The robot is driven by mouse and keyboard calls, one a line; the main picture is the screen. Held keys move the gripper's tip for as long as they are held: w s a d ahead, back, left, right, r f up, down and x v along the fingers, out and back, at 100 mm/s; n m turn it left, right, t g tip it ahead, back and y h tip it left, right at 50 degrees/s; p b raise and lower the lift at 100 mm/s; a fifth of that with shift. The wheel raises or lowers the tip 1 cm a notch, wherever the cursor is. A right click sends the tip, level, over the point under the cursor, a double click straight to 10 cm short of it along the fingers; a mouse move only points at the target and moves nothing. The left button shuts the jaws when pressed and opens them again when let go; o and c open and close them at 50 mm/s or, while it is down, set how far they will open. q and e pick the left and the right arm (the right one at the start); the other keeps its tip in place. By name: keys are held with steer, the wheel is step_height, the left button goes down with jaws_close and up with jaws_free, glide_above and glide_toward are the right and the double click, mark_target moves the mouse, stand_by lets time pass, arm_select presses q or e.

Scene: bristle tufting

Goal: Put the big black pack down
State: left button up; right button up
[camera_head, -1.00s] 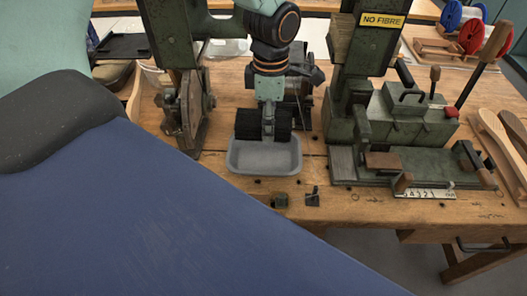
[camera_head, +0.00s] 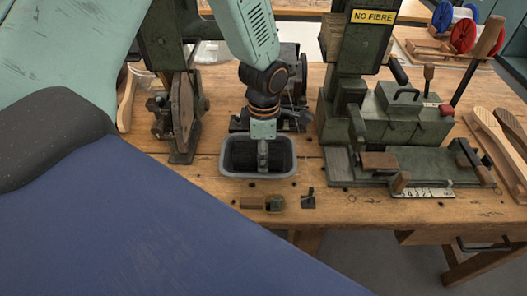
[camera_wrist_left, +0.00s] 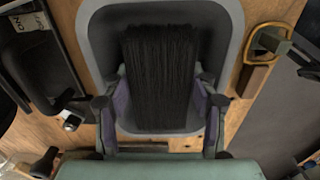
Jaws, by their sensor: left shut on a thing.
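The big black pack (camera_head: 246,153) is a block of dark bristles, inside the walls of a grey tray (camera_head: 258,175) on the wooden bench. My left gripper (camera_head: 263,151) points down into the tray and is shut on the pack. In the left wrist view, the two fingers of the gripper (camera_wrist_left: 160,108) flank the black bristles (camera_wrist_left: 160,70), with the tray's rim (camera_wrist_left: 86,35) around them. Whether the pack's underside touches the tray floor is hidden. My right gripper is not in view.
A green machine with a NO FIBRE plate (camera_head: 372,17) stands right of the tray. A wheel-like green fixture (camera_head: 183,115) is to its left. Small dark parts (camera_head: 276,203) lie in front. Wooden handles (camera_head: 495,135) lie at far right.

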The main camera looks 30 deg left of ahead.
arm_select(q)
steer(key=shift+f, duration=0.1)
steer(key=o, duration=1.1)
steer(key=shift+s+d, duration=0.1)
steer(key=shift+r, duration=0.25)
step_height(320, 180, up, 12)
steer(key=shift+f+p, duration=0.1)
steer(key=shift+p, duration=1.05)
